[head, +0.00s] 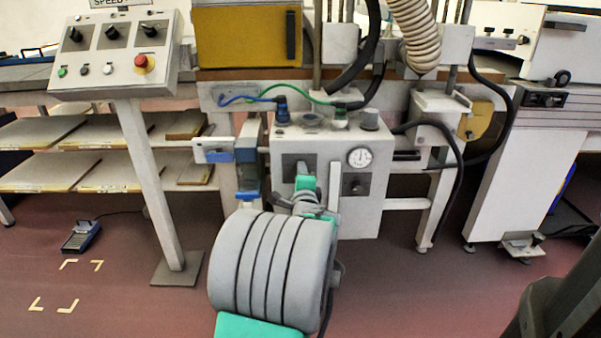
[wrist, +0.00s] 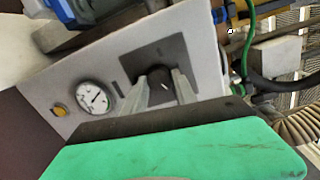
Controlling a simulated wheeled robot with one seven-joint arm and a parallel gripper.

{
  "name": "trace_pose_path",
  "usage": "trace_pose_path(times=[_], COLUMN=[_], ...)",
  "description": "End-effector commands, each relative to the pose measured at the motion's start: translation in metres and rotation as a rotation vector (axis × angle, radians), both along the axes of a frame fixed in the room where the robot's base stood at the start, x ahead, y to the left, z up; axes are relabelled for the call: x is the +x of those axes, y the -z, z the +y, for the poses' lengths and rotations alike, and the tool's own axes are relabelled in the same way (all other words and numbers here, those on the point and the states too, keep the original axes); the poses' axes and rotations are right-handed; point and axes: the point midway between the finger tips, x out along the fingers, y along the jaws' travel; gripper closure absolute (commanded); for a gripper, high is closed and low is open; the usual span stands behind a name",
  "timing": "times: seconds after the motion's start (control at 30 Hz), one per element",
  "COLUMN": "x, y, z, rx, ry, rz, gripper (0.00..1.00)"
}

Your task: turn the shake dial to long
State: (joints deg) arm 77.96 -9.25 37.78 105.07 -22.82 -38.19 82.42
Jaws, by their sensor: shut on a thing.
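The dial, a black knob (wrist: 160,76) on a dark square plate, is on the pale control box (wrist: 205,62) in the wrist view. My gripper (wrist: 159,83) has its two grey fingers on either side of this knob and is shut on it. A small white mark shows near the knob's right side; I cannot read any label.
A round gauge (head: 359,157) and a second dark plate with a knob (head: 356,185) are right of the gripper. Blue and green hoses (head: 318,98) enter the box top. A speed console (head: 115,55) stands left, a white cabinet (head: 530,160) right.

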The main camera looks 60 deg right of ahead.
Motion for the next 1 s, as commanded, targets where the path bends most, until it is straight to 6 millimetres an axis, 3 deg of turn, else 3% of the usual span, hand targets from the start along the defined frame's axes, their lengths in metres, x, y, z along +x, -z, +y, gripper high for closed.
trace_pose_path(times=[0.77,0.8,1.0], x=[0.0004,0.0004,0.0000], y=[-0.0006,-0.0006,-0.0003], z=[-0.0002,-0.0002,-0.0003], rx=[0.053,0.053,0.053], ry=[-0.001,-0.001,0.000], rz=[-0.108,-0.108,-0.107], gripper=[1.00,0.65,0.49])
